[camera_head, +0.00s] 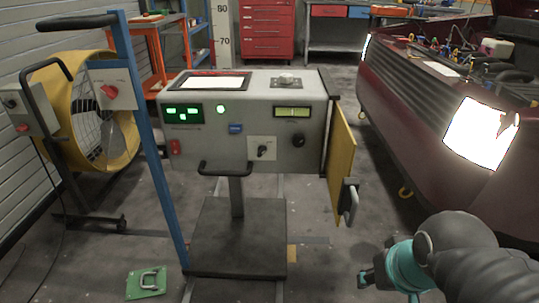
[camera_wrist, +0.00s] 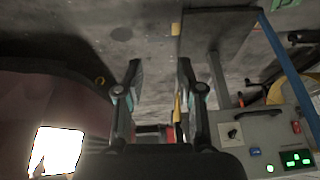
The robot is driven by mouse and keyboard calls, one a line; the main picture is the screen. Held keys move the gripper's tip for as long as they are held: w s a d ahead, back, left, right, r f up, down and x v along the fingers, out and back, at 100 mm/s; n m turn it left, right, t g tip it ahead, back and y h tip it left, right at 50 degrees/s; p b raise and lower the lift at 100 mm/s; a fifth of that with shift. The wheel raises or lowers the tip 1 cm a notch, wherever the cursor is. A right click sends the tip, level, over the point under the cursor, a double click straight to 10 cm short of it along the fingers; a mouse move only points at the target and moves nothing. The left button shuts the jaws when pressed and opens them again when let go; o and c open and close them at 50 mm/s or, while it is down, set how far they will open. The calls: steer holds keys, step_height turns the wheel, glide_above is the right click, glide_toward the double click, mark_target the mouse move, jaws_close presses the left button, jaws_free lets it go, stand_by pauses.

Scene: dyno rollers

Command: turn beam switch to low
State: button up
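A grey test console (camera_head: 215,150) stands on a pedestal in the middle of the head view. On its front is a pale plate with a black rotary or lever switch (camera_head: 263,151); it also shows in the wrist view (camera_wrist: 233,132). I cannot read its label, so I cannot tell surely whether this is the beam switch. A black knob (camera_head: 299,139) sits to its right. My gripper (camera_wrist: 159,72) is open and empty, its fingers apart. In the head view my gripper (camera_head: 375,280) is low at the right, away from the console and partly hidden by my arm.
A yellow door panel (camera_head: 341,150) with a handle stands open at the console's right side. A dark red car (camera_head: 430,130) with a bright headlight (camera_head: 481,133) is at the right. A blue post (camera_head: 150,130) and yellow fan (camera_head: 125,150) stand left. Floor between console and car is mostly clear.

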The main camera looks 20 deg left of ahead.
steer(key=w+a+f+t+y, duration=0.1)
steer(key=w+a+f+y, duration=0.15)
steer(key=a, duration=0.65)
steer(key=w+a+f+y+b, duration=0.1)
steer(key=a+f, duration=0.2)
steer(key=a, duration=0.7)
steer(key=w+a+f+t+y, duration=0.1)
steer(key=w+a+f+y, duration=0.15)
steer(key=a, duration=0.65)
steer(key=m+t+h, duration=0.3)
steer(key=m+t, duration=0.5)
steer(key=t, duration=0.3)
glide_toward(261, 154)
steer(key=p+x, duration=0.1)
steer(key=x, duration=0.8)
steer(key=shift+w, duration=0.35)
jaws_close()
